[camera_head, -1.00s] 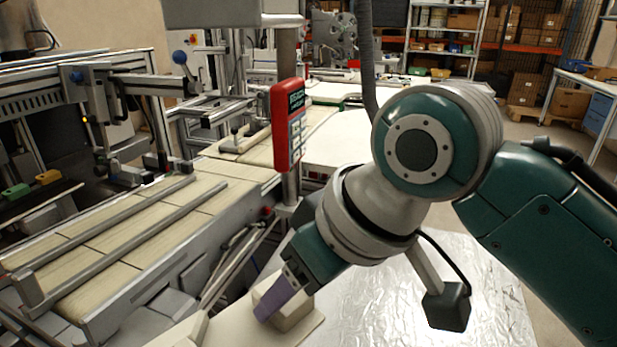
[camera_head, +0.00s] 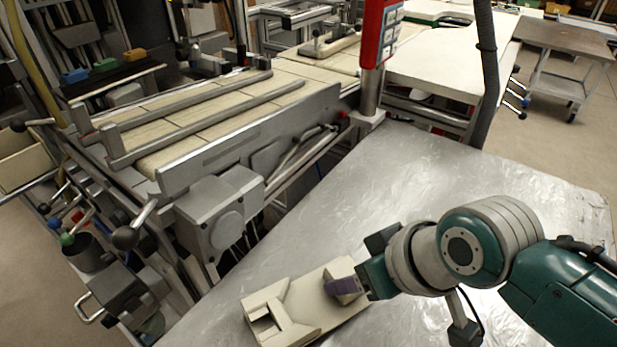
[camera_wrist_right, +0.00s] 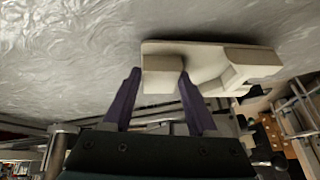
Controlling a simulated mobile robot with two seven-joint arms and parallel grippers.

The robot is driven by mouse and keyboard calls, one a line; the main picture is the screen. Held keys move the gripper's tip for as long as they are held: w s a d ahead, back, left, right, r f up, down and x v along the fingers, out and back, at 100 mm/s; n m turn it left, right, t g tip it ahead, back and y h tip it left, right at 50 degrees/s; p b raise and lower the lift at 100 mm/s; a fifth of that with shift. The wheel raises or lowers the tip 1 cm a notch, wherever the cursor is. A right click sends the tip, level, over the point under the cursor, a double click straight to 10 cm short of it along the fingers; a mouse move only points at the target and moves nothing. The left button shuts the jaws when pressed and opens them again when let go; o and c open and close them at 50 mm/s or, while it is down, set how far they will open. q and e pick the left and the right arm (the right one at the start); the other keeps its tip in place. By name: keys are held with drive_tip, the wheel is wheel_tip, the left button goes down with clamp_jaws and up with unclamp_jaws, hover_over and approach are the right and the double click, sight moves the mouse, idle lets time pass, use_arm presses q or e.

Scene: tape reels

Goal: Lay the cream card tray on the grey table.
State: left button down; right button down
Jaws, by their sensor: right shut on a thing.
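The cream card tray (camera_head: 292,322) is a flat plate with a raised block and an open frame at its left end. It is over the near part of the grey table (camera_head: 440,185), which has a crinkled, shiny top. My right gripper (camera_head: 345,287) is shut on the tray's raised block. In the right wrist view, the purple fingers of the right gripper (camera_wrist_right: 160,90) sit on either side of the block, and the tray (camera_wrist_right: 210,58) lies close to the table top (camera_wrist_right: 70,60). I cannot tell whether they touch. My left gripper is not in view.
A slatted conveyor (camera_head: 200,118) with metal rails stands to the left, past the table's edge. A red control box (camera_head: 378,35) hangs on a post at the table's far edge. The table's middle and far right are clear.

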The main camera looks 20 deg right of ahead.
drive_tip(key=shift+f, duration=0.5)
drive_tip(key=shift+f, duration=0.15)
drive_tip(key=shift+c, duration=0.9)
unclamp_jaws()
drive_tip(key=shift+s+r, duration=0.1)
drive_tip(key=shift+r, duration=0.25)
drive_tip(key=s+d+r+h+p, duration=0.1)
drive_tip(key=s+d+r+p, duration=0.1)
drive_tip(key=s+r, duration=0.6)
drive_tip(key=s+d+r+g+h+p, duration=0.1)
drive_tip(key=s+d+r+p, duration=0.1)
drive_tip(key=s+r, duration=0.6)
drive_tip(key=shift+d+m+g, duration=0.25)
drive_tip(key=shift+m+g, duration=0.05)
